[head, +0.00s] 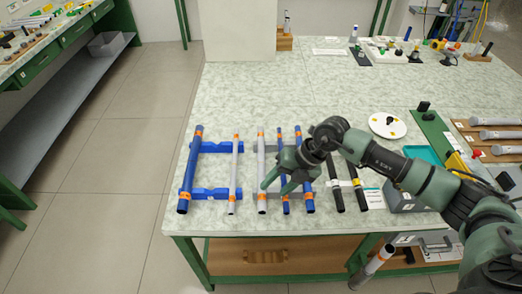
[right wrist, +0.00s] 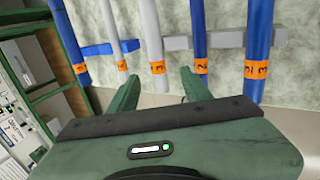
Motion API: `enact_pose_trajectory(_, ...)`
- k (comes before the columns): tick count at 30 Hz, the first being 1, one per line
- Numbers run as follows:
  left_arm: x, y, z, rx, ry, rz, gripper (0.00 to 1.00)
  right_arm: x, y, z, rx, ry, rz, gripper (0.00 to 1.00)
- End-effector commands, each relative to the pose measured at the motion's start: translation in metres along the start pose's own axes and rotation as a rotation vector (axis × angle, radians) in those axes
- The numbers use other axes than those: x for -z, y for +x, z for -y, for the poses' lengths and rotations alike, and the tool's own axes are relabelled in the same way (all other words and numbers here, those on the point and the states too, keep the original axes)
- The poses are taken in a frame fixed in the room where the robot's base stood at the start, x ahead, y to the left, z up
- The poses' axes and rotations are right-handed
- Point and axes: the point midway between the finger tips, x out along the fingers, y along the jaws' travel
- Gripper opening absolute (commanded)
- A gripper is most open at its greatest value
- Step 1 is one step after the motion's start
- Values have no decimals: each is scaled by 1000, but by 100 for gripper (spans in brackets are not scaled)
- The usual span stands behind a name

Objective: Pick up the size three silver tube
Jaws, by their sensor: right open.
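Two silver tubes lie on a rack at the table's front. The thicker one (head: 262,150) has orange bands; its label in the right wrist view (right wrist: 149,30) looks like a 3, though small. The thinner silver tube (head: 235,165) lies to its left, also in the right wrist view (right wrist: 113,35). My right gripper (head: 276,187) is open and empty, over the thicker silver tube's near part. In the right wrist view its fingers (right wrist: 158,90) appear on either side of that tube's line, apart from it. The exact height gap is unclear. My left gripper is not in view.
A thick blue tube (head: 190,165) lies left, on the blue rack (head: 210,193). Two blue tubes, one labelled 2 (right wrist: 200,25) and one labelled 3 (right wrist: 259,30), lie close right of the thicker silver tube. Black rods (head: 335,185) and a grey bin (head: 398,200) are farther right.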

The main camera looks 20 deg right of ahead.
Motion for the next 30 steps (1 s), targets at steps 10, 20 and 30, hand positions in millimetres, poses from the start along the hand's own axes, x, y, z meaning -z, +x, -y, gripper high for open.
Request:
enact_pose_trajectory(10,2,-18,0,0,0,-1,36,4,47,-4,-5,0,-1,49)
enact_pose_trajectory(20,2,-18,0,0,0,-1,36,4,58,-2,-5,-2,1,49)
enact_pose_trajectory(30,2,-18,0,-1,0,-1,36,3,58,-3,-5,-3,1,0)
